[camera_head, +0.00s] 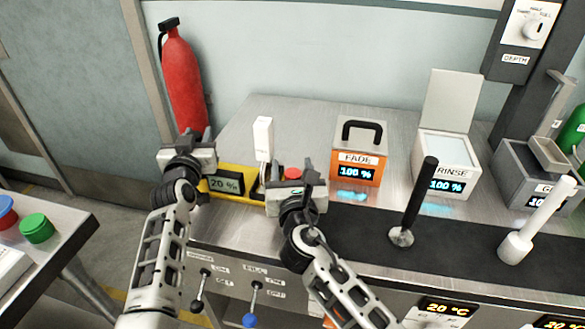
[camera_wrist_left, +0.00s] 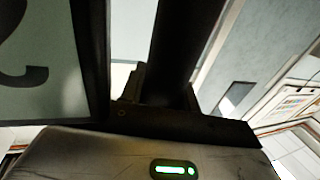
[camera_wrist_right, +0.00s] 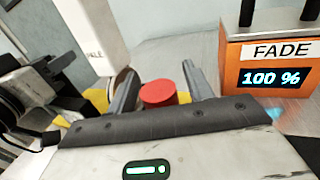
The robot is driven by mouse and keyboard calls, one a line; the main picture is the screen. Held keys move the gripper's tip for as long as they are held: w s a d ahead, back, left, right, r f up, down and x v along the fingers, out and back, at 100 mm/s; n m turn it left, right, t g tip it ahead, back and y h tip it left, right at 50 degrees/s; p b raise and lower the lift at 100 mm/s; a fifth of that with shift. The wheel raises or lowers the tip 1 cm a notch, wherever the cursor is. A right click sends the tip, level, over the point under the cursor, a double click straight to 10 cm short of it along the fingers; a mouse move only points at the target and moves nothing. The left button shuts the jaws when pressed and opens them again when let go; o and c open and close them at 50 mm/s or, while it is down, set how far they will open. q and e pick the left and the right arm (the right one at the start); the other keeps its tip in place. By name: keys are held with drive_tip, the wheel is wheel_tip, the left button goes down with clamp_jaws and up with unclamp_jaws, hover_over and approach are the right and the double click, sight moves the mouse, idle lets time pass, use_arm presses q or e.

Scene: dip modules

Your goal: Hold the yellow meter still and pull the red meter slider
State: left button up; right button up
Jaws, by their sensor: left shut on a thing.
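The yellow meter (camera_head: 240,196) lies on the left part of the steel bench, and its display (camera_head: 224,184) reads 20 %. My left gripper (camera_head: 197,143) is shut on the meter's left end. In the left wrist view, a close grey panel with a large dark mark (camera_wrist_left: 40,70) fills the left side; the grip itself is hard to make out. The red slider knob (camera_head: 292,173) is at the meter's right end. My right gripper (camera_head: 293,168) is open around it. In the right wrist view, the red knob (camera_wrist_right: 158,93) sits between the open fingers, with a gap on the right.
A white upright box (camera_head: 263,138) stands behind the meter. The orange FADE box (camera_head: 358,150) reads 100 % and stands right of my right gripper. The RINSE box (camera_head: 446,165) and black-handled lever (camera_head: 415,200) are farther right. Small levers (camera_head: 253,300) are on the bench front.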

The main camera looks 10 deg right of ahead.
drive_tip(key=s, duration=0.7)
drive_tip(key=shift+s+a, duration=0.25)
drive_tip(key=shift+s, duration=0.05)
use_arm(q)
drive_tip(key=o, duration=1)
